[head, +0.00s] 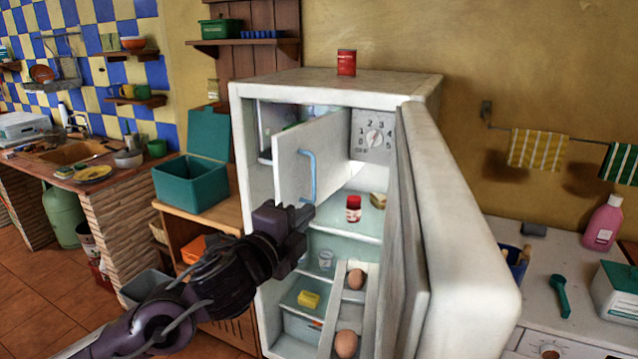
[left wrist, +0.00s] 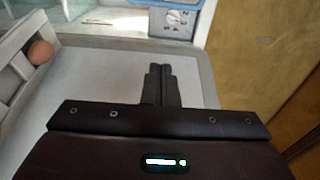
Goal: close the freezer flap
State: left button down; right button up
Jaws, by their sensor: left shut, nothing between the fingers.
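The freezer flap (head: 325,155) is a white panel with a vertical blue handle (head: 308,175), in the upper part of the open fridge (head: 265,190). It stands swung outward, and part of the freezer compartment (head: 272,118) shows behind its upper left edge. My left gripper (head: 303,212) is just below the flap's handle in the head view, its fingers together and empty; I cannot tell whether it touches the flap. In the left wrist view its closed fingers (left wrist: 160,84) point toward the dial panel (left wrist: 172,20). My right gripper is not in view.
The fridge door (head: 465,230) stands wide open on the right. Shelves hold a red jar (head: 353,208) and butter (head: 308,299); eggs (head: 346,343) sit in a door rack. A teal box (head: 190,183) is left of the fridge.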

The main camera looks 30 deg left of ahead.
aim_at(313, 187)
pick_arm(q)
jog(key=w+a+p, duration=0.1)
jog(key=w, duration=0.2)
jog(key=w+a+p, duration=0.1)
jog(key=w+p, duration=0.1)
jog(key=w, duration=0.1)
jog(key=w+a+p, duration=0.1)
jog(key=w+p, duration=0.1)
jog(key=w, duration=0.2)
jog(key=shift+w+a, duration=0.1)
jog(key=shift+a, duration=0.35)
jog(key=shift+w, duration=0.1)
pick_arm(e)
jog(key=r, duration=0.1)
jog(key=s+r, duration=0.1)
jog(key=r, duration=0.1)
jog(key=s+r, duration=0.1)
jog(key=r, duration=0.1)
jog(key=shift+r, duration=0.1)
